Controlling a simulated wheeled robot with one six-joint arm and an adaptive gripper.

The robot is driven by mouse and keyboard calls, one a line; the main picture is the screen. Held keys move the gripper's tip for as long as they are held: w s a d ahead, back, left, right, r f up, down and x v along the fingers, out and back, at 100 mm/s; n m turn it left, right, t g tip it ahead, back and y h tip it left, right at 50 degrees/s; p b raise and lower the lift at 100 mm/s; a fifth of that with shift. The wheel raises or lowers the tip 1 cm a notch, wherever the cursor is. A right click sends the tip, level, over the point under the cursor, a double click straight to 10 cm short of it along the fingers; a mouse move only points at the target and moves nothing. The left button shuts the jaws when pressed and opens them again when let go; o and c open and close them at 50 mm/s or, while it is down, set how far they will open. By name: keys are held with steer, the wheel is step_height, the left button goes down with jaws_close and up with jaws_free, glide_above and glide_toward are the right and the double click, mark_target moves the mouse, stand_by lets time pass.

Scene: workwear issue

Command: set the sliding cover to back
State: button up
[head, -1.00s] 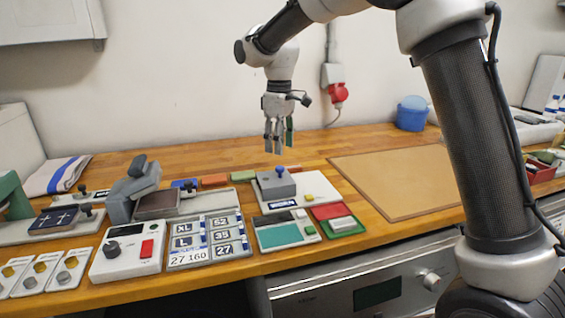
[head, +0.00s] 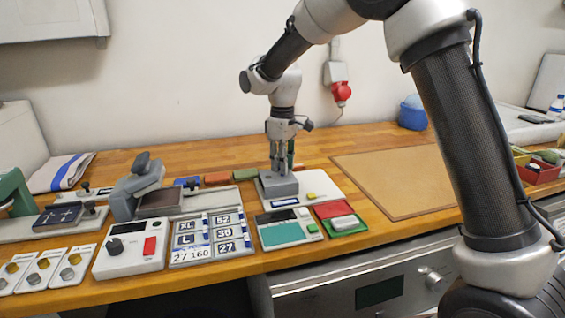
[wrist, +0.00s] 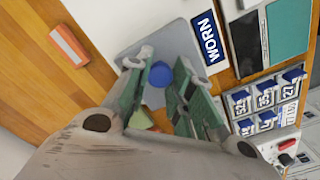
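The sliding cover (head: 284,188) is a grey block on a white base plate (head: 326,194), towards the plate's left end in the head view. A round blue knob (wrist: 160,74) tops the cover (wrist: 181,43) in the wrist view. The WORN label (wrist: 208,40) is beside the cover, along the plate's front. My gripper (head: 281,168) points straight down over the cover. Its fingers are apart, one on each side of the knob, with a gap visible in the wrist view. In the head view the fingers hide the knob.
A teal-faced device (head: 283,234) and a red and green pad set (head: 340,219) stand just in front. A grey clamp-like device (head: 137,185) is to the left. Coloured blocks (head: 217,178) lie behind. A brown mat (head: 395,178) lies to the right.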

steer(key=d, duration=0.4)
steer(key=w+d, duration=0.1)
steer(key=d, duration=0.2)
steer(key=w+d, duration=0.1)
steer(key=d, duration=0.3)
steer(key=shift+w+d, duration=0.25)
steer(key=shift+d, duration=0.05)
jaws_close()
steer(key=o, duration=1)
jaws_free()
steer(key=shift+d, duration=0.15)
steer(key=shift+r, duration=0.1)
step_height(320, 180, up, 12)
